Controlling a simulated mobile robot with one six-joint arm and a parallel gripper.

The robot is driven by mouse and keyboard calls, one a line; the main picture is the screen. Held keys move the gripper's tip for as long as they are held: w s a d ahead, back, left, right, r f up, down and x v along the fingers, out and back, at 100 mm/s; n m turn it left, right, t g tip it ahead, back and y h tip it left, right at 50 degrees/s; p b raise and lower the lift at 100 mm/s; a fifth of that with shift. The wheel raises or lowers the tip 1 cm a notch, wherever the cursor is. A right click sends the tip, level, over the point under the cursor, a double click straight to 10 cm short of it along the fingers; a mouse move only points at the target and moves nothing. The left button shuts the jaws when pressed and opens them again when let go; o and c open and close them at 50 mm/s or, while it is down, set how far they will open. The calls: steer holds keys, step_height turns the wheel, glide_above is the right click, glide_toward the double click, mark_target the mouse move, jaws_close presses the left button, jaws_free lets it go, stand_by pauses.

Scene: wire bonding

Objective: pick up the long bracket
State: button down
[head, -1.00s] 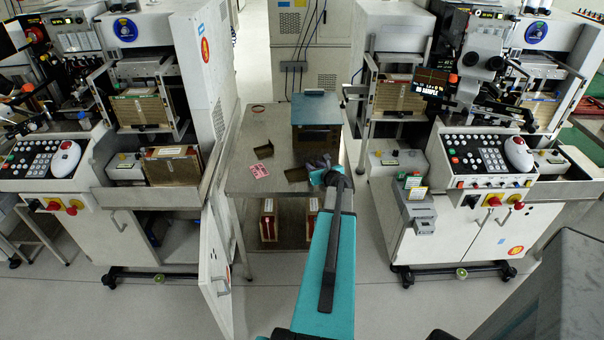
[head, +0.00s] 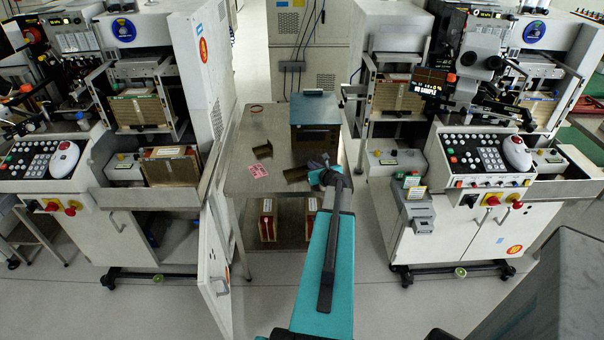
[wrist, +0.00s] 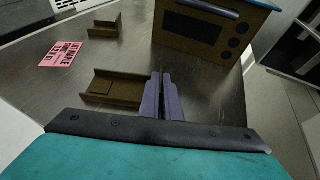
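The long bracket (wrist: 112,86) is a brown channel-like piece lying on the metal table. In the head view it (head: 295,174) lies just left of my gripper. My gripper (wrist: 163,84) has two purple fingers close together at the bracket's right end. A thin brown edge shows between them, and they look shut on that end wall. The fingers hide part of this end. In the head view my gripper (head: 322,164) is small and its grasp is unclear. The bracket appears to rest on the tabletop.
A shorter brown bracket (wrist: 106,27) and a pink printed card (wrist: 62,53) lie on the table (wrist: 40,82). A brown box with dark front and round knobs (wrist: 205,32) stands close behind my fingers. Machines (head: 480,155) flank the table.

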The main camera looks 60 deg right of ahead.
steer(key=shift+r, duration=0.15)
steer(key=shift+r, duration=1.4)
steer(key=shift+s+a+r, duration=0.15)
steer(key=shift+a+r, duration=0.05)
steer(key=shift+r, duration=0.1)
steer(key=s+a+r+p, duration=0.1)
steer(key=s+a+p, duration=0.6)
steer(key=s+a, duration=0.2)
steer(key=a, duration=0.2)
steer(key=shift+s+a+r, duration=0.25)
steer(key=shift+s+a, duration=0.1)
steer(key=shift+s+a, duration=0.1)
steer(key=shift+f, duration=0.1)
